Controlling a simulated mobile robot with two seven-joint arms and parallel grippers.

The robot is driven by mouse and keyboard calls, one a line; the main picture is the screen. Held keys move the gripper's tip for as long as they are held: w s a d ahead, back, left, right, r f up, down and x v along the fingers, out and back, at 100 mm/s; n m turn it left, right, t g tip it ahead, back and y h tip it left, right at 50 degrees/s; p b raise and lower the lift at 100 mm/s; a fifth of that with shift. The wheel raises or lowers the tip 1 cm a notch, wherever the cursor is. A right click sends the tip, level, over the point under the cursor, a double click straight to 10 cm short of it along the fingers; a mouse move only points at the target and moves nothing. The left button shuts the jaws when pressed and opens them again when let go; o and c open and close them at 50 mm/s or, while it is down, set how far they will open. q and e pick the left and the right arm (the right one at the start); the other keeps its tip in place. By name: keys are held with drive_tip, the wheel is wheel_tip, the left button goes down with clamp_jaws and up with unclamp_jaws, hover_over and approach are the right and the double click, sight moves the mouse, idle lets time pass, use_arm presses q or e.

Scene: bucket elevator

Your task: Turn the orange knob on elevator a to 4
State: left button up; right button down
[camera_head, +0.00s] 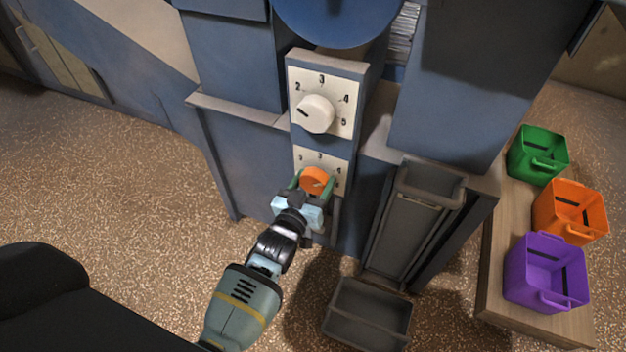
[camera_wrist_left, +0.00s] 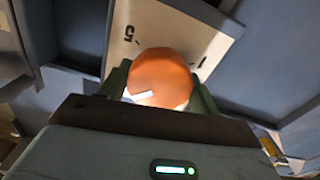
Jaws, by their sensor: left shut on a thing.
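The orange knob (camera_head: 314,180) sits on the lower white dial plate (camera_head: 338,166) on the front of the blue elevator. My left gripper (camera_head: 312,186) is shut on the knob, with a green finger on each side of it. In the left wrist view the knob (camera_wrist_left: 160,78) fills the space between the fingers, and a white mark shows at its lower left. A 5 and part of another mark show on the plate (camera_wrist_left: 165,30) beyond it. Most of the lower dial's numbers are covered or too small to read surely. My right gripper is not in view.
A white knob (camera_head: 315,114) on a plate numbered 2 to 5 sits just above. A grey chute (camera_head: 415,220) and a grey bin (camera_head: 368,315) are to the right. Green (camera_head: 538,155), orange (camera_head: 570,211) and purple (camera_head: 546,272) buckets stand on a wooden bench. Floor at left is clear.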

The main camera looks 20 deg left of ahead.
use_arm(q)
drive_tip(key=shift+m, duration=1.1)
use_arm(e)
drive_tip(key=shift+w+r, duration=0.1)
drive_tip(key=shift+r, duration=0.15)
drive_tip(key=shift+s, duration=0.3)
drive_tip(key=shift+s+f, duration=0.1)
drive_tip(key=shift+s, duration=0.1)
use_arm(q)
drive_tip(key=o, duration=1)
drive_tip(key=shift+c, duration=0.2)
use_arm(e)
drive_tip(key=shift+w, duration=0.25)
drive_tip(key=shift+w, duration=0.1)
